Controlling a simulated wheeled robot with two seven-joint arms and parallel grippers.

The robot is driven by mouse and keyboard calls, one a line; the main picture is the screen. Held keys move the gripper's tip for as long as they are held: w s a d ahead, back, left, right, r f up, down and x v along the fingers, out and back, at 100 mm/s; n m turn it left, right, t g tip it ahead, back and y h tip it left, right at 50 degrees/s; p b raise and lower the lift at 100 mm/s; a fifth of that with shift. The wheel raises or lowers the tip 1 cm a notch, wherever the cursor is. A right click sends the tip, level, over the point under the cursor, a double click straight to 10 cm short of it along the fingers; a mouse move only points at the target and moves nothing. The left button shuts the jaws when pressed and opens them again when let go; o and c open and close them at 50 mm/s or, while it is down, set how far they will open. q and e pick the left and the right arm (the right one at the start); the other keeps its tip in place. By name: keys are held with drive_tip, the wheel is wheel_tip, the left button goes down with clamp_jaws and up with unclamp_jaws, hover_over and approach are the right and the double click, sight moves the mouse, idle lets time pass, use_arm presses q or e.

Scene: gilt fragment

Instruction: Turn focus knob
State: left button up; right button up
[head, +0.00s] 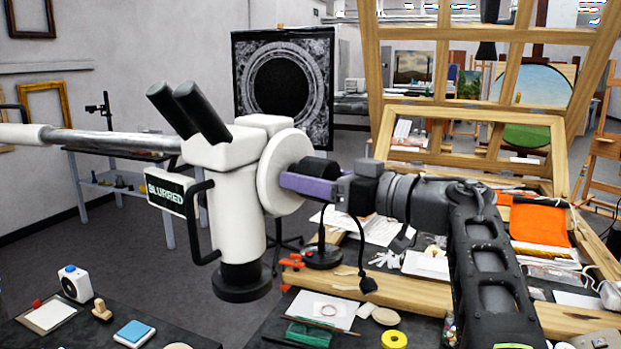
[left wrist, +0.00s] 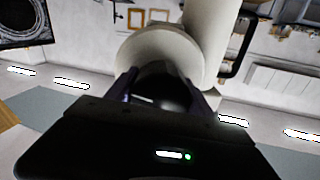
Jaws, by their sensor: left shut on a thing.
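A white stereo microscope (head: 236,190) with two black eyepieces hangs on a horizontal arm from the left. Its small dark screen (head: 165,192) reads "BLURRED". A black focus knob (head: 319,168) sticks out from the white disc (head: 284,168) on the microscope's right side. My left gripper (head: 300,181), with purple fingers, is shut on the knob. In the left wrist view, the knob (left wrist: 162,88) lies between the two fingers, in front of the white disc (left wrist: 150,52). The fingers partly hide the knob. My right gripper is not in view.
Below is a dark bench with papers, a yellow tape roll (head: 394,340) and a green item (head: 308,333). A black lamp-like stand (head: 322,256) is under my gripper. A wooden easel frame (head: 470,118) stands behind on the right. Grey floor is open at left.

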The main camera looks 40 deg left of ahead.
use_arm(q)
drive_tip(key=shift+m, duration=0.3)
drive_tip(key=shift+m+b, duration=0.4)
drive_tip(key=shift+m, duration=2.2)
drive_tip(key=o, duration=1.4)
drive_tip(key=shift+c, duration=0.2)
drive_tip(key=shift+d, duration=0.1)
drive_tip(key=d+b, duration=0.1)
drive_tip(key=d, duration=0.6)
drive_tip(key=shift+w+d, duration=0.3)
drive_tip(key=shift+w, duration=0.05)
